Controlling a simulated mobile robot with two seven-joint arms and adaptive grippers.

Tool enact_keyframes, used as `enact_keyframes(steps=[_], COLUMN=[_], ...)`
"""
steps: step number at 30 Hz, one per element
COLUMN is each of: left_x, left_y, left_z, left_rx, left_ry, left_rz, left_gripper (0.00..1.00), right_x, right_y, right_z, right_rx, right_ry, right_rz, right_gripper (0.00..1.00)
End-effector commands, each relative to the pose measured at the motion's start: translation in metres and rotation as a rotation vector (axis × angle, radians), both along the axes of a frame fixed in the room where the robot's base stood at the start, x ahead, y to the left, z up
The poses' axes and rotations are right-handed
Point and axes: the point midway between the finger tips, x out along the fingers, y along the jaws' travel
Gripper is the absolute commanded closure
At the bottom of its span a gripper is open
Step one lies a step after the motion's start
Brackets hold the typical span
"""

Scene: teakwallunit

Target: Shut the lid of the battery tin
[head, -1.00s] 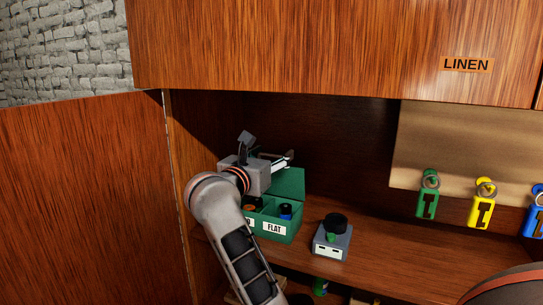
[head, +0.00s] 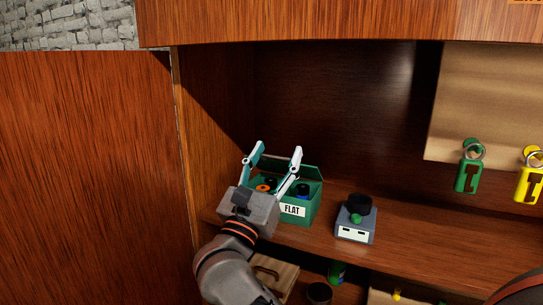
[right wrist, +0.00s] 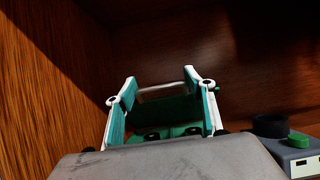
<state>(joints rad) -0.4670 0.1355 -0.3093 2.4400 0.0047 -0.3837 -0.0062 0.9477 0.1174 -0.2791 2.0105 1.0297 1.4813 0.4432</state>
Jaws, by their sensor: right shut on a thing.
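The green battery tin (head: 301,213) stands on the shelf at the left, its lid (head: 312,171) raised at the back. A white FLAT label is on its front; the left part of the front is hidden behind my gripper. In the right wrist view the lid (right wrist: 178,108) lies between the fingers (right wrist: 160,76). My left gripper is not in view.
A grey box with a black knob and green button (head: 355,222) stands right of the tin. Key tags, green (head: 467,177) and yellow (head: 530,184), hang further right. The cabinet's side wall (head: 212,130) is close on the left. Shelf between box and right side is clear.

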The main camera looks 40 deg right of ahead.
Motion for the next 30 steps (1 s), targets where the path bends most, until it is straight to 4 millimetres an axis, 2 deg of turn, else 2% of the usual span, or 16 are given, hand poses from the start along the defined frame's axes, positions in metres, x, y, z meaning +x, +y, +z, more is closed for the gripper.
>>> enact_keyframes(steps=[1, 6, 16, 26, 27, 30], left_x=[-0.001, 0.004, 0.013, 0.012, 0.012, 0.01], left_y=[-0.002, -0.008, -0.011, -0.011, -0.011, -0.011], left_z=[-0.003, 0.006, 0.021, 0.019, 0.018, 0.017], left_rx=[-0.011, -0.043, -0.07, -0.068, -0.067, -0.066], left_ry=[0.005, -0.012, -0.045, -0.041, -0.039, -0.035], left_rz=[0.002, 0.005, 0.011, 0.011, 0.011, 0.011], left_gripper=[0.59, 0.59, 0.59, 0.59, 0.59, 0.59], right_x=[0.0, -0.003, -0.006, -0.006, -0.006, -0.006], right_y=[0.0, 0.006, 0.009, 0.009, 0.009, 0.009], right_z=[-0.013, -0.017, -0.016, -0.015, -0.015, -0.015], right_rx=[-0.029, -0.096, -0.144, -0.144, -0.144, -0.143], right_ry=[0.005, -0.028, -0.058, -0.061, -0.061, -0.062], right_rz=[-0.006, -0.007, -0.007, -0.008, -0.008, -0.007], right_gripper=[0.85, 0.85, 0.85, 0.85, 0.38, 0.38])
